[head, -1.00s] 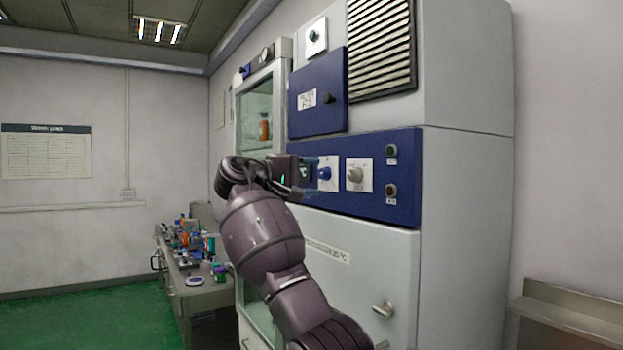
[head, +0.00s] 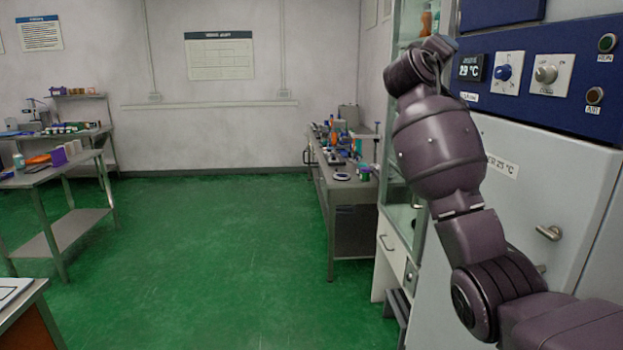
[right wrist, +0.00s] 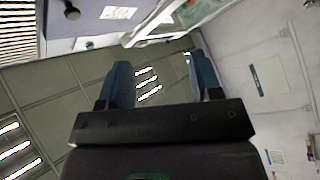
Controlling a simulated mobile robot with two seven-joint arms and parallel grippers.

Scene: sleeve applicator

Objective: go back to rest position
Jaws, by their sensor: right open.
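My right arm reaches up from the lower right in the head view, in front of the tall cabinet (head: 545,190). Its wrist is beside the left end of the blue control panel (head: 560,42), and the gripper is mostly hidden behind the wrist there. In the right wrist view my right gripper (right wrist: 160,70) is open, with two blue fingers apart and nothing between them. Ceiling and wall show beyond the fingers. My left gripper is not in view.
The panel carries a small temperature display (head: 471,67), a blue knob (head: 503,73) and a grey knob (head: 546,74). A cluttered bench (head: 350,190) stands left of the cabinet. A metal table (head: 50,175) is at the left. The green floor (head: 220,250) between is clear.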

